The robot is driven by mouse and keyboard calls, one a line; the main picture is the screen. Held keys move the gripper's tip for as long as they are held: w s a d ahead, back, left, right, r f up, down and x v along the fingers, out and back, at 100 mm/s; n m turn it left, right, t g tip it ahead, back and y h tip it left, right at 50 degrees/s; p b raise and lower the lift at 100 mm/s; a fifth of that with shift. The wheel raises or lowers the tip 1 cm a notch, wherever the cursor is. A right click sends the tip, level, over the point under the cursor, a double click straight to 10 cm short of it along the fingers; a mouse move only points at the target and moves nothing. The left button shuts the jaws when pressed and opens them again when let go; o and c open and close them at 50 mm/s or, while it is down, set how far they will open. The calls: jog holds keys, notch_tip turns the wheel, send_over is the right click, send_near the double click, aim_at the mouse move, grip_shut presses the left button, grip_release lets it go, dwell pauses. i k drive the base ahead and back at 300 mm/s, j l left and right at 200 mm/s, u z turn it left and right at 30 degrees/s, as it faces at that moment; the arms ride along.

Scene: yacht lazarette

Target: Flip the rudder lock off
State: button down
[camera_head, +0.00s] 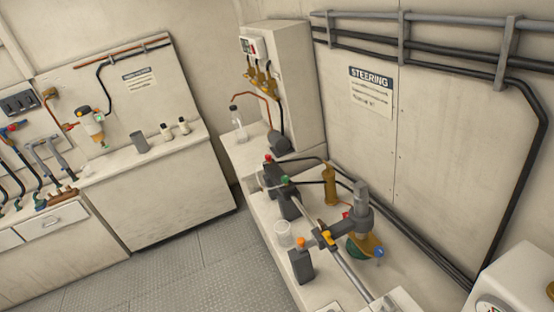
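The steering gear stands on a pale bench (262,212) under a "STEERING" sign (370,91). A silver rod (352,275) runs along it from a dark grey cylinder body (283,192). A grey post (362,205) rises from a brass arm (371,243) over a green round part (356,249). A dark block with an orange top (301,262) stands beside the rod. A blue knob (379,253) sits near the brass arm. I cannot tell which part is the rudder lock. My gripper is not in view.
A white cabinet (292,85) stands behind the bench. Dark pipes (440,62) run along the right wall. A counter (150,160) with bottles and a filter is at the left. The grey tread-plate floor (175,268) between counter and bench is clear. A white housing (520,285) is at lower right.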

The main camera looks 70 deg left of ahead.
aim_at(303, 245)
jog(key=u, duration=0.45)
jog(key=l+u, duration=0.1)
jog(key=u, duration=0.8)
jog(key=k+u, duration=0.1)
jog(key=u, duration=0.35)
jog(key=k+l+u, duration=0.15)
jog(key=k+l, duration=0.35)
jog(key=l, duration=0.15)
